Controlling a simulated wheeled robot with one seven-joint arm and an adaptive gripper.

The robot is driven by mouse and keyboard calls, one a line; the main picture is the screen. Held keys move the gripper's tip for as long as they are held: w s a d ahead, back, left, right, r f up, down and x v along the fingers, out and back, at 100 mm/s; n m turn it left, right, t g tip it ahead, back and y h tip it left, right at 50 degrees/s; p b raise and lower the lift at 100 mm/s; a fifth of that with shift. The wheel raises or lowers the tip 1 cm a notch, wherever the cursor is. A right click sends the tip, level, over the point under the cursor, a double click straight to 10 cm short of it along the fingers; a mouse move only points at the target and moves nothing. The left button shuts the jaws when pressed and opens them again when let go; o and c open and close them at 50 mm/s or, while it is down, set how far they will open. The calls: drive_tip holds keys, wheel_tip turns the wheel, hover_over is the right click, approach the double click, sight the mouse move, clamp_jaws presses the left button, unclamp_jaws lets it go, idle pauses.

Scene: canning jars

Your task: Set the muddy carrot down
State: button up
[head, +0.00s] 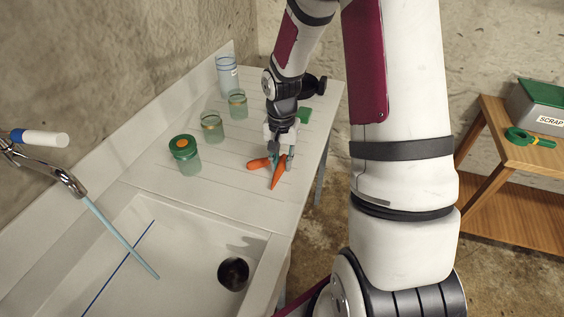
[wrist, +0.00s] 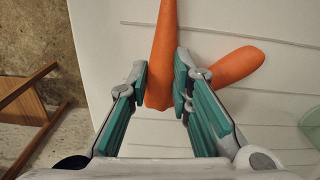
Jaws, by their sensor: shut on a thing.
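My gripper (head: 279,156) is over the white ribbed drainboard (head: 228,182), pointing down, with its fingers closed on an orange carrot (head: 279,174). In the wrist view the thick end of this held carrot (wrist: 163,60) sits between the green finger pads (wrist: 160,95) and the rest reaches away from them. A second orange carrot (head: 258,163) lies on the board just left of it, and it also shows in the wrist view (wrist: 236,67). No mud is clear on either. I cannot tell whether the held carrot touches the board.
A green-lidded jar (head: 186,158), open jars (head: 212,128) (head: 237,104) and a tall glass (head: 227,76) stand left and behind. A green block (head: 304,115) lies behind my gripper. The sink (head: 185,262) is in front, under a tap (head: 45,167). A wooden table (head: 490,115) with a scrap box (head: 540,112) stands right.

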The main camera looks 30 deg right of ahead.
sight(282, 164)
drive_tip(key=shift+f, duration=0.3)
drive_tip(key=shift+f, duration=0.1)
drive_tip(key=shift+f, duration=0.1)
drive_tip(key=o, duration=0.6)
wheel_tip(282, 164, up, 12)
drive_tip(key=f, duration=0.1)
drive_tip(key=s+a+r+n+t+h, duration=0.1)
drive_tip(key=s+a+r+n, duration=0.1)
drive_tip(key=s+a+r, duration=0.3)
drive_tip(key=s+a+r+n+t, duration=0.1)
drive_tip(key=s+a+r+n, duration=0.1)
drive_tip(key=r, duration=0.5)
drive_tip(key=s+a+r+n+t, duration=0.1)
drive_tip(key=s+a+n, duration=0.1)
drive_tip(key=s, duration=0.2)
drive_tip(key=s+a+r+n+t, duration=0.1)
drive_tip(key=s+a+r, duration=0.1)
drive_tip(key=s, duration=0.2)
drive_tip(key=s+a+r+n+t+y, duration=0.1)
drive_tip(key=s+r+n, duration=0.1)
drive_tip(key=s, duration=0.3)
drive_tip(key=shift+a+n, duration=0.3)
drive_tip(key=shift+a, duration=0.1)
